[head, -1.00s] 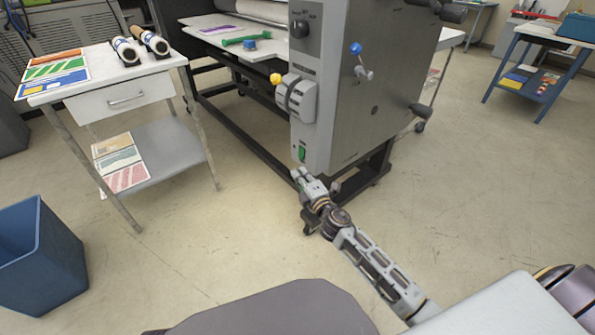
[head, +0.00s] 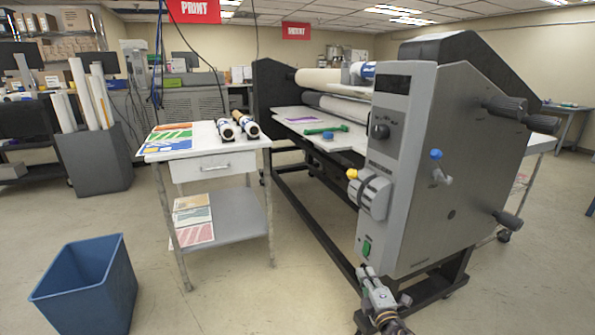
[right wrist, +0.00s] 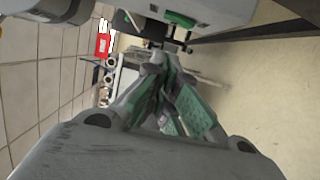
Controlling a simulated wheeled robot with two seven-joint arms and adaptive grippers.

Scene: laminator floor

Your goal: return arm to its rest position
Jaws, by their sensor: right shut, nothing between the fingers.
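My right gripper (head: 368,277) shows at the bottom of the head view, in front of the lower end of the laminator's grey control panel. Its fingers are shut and empty. In the right wrist view its green-padded fingers (right wrist: 165,95) come together in the middle of the picture. The laminator (head: 440,180) stands at the right, with a green switch (head: 366,248) low on its panel, just above the gripper. I cannot tell whether the fingertips touch the panel. My left gripper is not in view.
A white side table (head: 205,140) with two rolls and colored prints stands left of the laminator. A blue bin (head: 88,290) is on the floor at lower left. A grey bin (head: 95,165) holds several rolls behind.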

